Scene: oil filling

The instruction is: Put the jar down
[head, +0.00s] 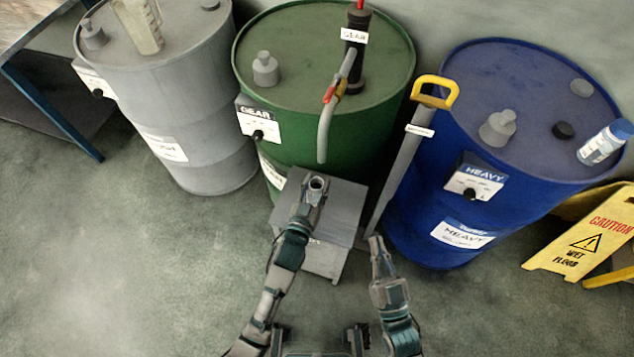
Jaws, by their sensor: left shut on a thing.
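My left gripper (312,194) is shut on a small grey, round-mouthed thing (318,183), which looks like the jar. Its mouth faces up, and the fingers and arm hide much of its body. It shows over the grey box-like stand (345,200) in front of the green drum. I cannot tell whether it touches the stand. My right gripper (376,243) is to the right of the stand, low by the grey yellow-handled tool. It seems to hold nothing, and its finger opening is too small to tell.
A grey drum (205,110), a green drum (370,130) with a hose (325,130) and a blue drum (420,215) stand behind. The yellow-handled tool (400,160) leans between drums. A yellow caution sign (565,245) stands right. The floor at left is clear.

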